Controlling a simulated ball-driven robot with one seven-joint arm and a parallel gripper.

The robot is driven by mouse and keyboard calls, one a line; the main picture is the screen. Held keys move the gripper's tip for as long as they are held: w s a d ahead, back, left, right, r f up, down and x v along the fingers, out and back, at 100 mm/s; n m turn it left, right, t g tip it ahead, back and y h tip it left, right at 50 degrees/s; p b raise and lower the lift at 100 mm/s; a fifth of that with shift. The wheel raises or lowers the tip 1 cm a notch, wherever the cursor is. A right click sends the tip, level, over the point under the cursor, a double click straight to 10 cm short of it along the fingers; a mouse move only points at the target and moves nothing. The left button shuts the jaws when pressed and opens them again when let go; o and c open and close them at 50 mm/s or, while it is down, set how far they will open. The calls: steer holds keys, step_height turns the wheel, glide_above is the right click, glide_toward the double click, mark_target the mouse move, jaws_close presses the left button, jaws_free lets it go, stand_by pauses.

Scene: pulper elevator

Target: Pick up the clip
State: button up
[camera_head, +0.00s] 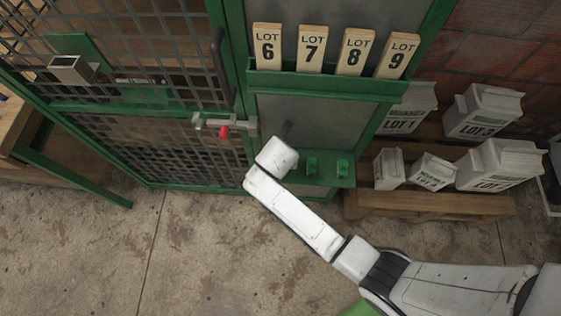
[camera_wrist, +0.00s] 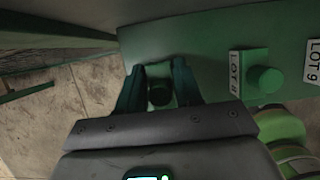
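My gripper (camera_wrist: 160,68) points down at a green ledge in the wrist view, its two dark green fingers standing apart. Between the fingers is a green block with a dark round knob (camera_wrist: 160,94), which looks like a clip; I cannot tell whether the fingers touch it. A similar green clip (camera_wrist: 265,80) sits to its right, beside a LOT 8 label. In the head view, my white wrist hides the gripper and the thing between its fingers. Two green clips (camera_head: 311,166) (camera_head: 342,168) stand on the ledge (camera_head: 325,183) to the wrist's right.
A green mesh door (camera_head: 150,110) with a latch and red piece (camera_head: 223,132) is left of my wrist. Lot cards 6 to 9 (camera_head: 330,50) stand in a green rack above. White lot containers (camera_head: 497,165) sit on a wooden bench (camera_head: 430,206). The concrete floor (camera_head: 200,240) is clear.

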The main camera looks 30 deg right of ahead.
steer(key=c, duration=0.6)
